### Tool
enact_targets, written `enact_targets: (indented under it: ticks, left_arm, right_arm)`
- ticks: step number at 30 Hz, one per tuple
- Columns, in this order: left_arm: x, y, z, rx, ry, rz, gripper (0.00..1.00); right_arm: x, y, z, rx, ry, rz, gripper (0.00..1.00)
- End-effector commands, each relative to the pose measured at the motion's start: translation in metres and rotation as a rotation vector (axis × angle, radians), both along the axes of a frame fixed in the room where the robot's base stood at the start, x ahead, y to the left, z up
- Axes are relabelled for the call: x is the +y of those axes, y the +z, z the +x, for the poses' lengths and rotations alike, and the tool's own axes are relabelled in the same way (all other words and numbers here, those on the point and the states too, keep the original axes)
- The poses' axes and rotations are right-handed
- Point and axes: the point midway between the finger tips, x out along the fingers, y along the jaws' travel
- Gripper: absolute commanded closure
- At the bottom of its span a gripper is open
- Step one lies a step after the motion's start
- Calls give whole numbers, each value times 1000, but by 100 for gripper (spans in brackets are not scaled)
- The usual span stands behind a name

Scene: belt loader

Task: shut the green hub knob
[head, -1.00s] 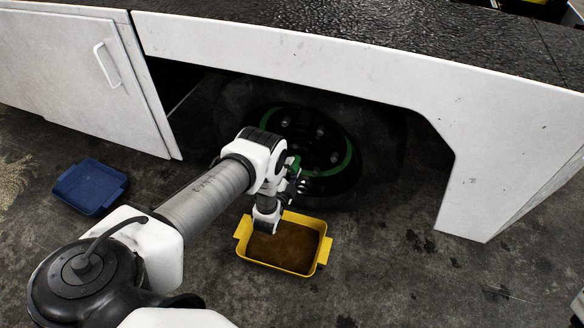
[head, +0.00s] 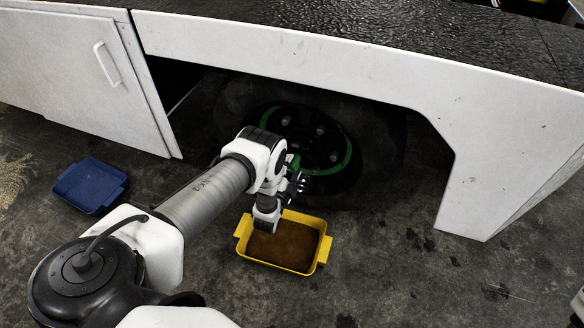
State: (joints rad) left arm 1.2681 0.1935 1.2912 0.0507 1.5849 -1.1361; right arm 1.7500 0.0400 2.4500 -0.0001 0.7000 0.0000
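The wheel hub (head: 318,145) sits in the dark wheel opening under the white body, with a green ring around it. A small green part, which looks like the knob (head: 294,163), shows at the hub's lower left, right beside my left gripper. My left gripper (head: 298,182) is at the hub's lower left edge, above the yellow tray. Its dark fingers are small and partly hidden by the wrist, so I cannot tell whether they are open or touch the knob. My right gripper is not in view.
A yellow tray (head: 322,250) with brown contents stands on the floor below my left gripper. A blue tray (head: 62,188) lies at the left. The white body panel (head: 330,62) overhangs the wheel, and a white door (head: 75,75) is at the upper left. The floor at the right is clear.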

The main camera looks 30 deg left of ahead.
Motion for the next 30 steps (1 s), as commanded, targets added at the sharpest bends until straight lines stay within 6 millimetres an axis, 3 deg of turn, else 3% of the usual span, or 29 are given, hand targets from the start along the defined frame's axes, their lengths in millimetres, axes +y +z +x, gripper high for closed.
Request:
enact_targets:
  ticks: [8, 21, 30]
  left_arm:
    - [-3, -1, -11, 2, 0, -1, 35]
    - [-26, -1, -107, 4, -1, -1, 35]
    - [-28, 0, -117, 0, 0, 0, 35]
  right_arm:
    - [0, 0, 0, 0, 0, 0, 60]
    - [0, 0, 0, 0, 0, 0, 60]
    - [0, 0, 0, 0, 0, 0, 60]
